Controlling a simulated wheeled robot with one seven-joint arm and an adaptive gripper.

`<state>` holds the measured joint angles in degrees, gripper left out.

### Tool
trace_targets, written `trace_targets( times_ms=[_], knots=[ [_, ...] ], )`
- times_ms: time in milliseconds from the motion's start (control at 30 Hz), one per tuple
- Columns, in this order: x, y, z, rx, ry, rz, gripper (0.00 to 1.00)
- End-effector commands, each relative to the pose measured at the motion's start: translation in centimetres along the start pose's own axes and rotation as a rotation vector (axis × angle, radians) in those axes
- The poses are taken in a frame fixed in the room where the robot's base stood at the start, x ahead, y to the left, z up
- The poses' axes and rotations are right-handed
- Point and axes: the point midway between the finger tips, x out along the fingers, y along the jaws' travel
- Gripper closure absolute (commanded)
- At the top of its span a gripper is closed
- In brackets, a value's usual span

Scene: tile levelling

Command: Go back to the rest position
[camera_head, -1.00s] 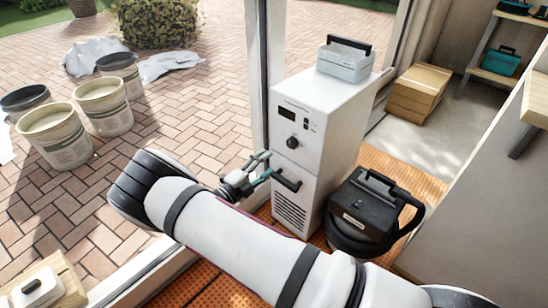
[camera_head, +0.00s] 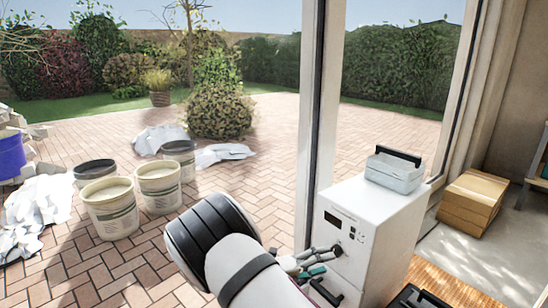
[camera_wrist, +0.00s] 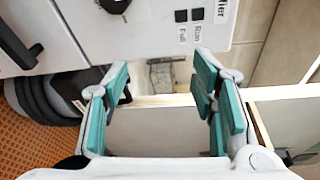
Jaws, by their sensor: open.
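My gripper (camera_head: 306,263) is in front of the white machine (camera_head: 370,230), close to its front panel, with a dark handle (camera_head: 326,293) just below it. In the wrist view my gripper (camera_wrist: 160,100) is open, its teal pads wide apart with nothing between them. The white machine's panel (camera_wrist: 150,35) fills the top of that view, with a dark knob and two small dark buttons. My arm covers the bottom middle of the head view and hides part of the machine's front.
A grey case (camera_head: 393,172) stands on the machine. Cardboard boxes (camera_head: 470,204) lie at the right. A window frame post (camera_head: 318,120) stands just behind my gripper. Several buckets (camera_head: 110,208) stand on the paving outside. A black vacuum-like thing (camera_wrist: 50,95) sits low in the wrist view.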

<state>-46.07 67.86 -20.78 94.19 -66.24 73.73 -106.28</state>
Motion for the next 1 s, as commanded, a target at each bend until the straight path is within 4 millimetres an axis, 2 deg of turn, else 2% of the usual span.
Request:
trace_targets(
  times_ms=[33, 100, 300, 467, 700, 1000],
  knots=[
    [0.7, -2.1, -0.7, 0.092, 0.065, 0.031, 0.48],
    [1.3, -4.5, -2.1, 0.220, 0.154, 0.065, 0.48],
    [2.5, -10.7, -6.4, 0.577, 0.408, 0.129, 0.48],
    [2.6, -15.2, -10.3, 0.854, 0.614, 0.150, 0.48],
    [1.6, -21.0, -16.6, 1.249, 0.924, 0.130, 0.48],
    [-1.6, -26.4, -24.5, 1.698, 1.311, 0.024, 0.48]
  ],
)
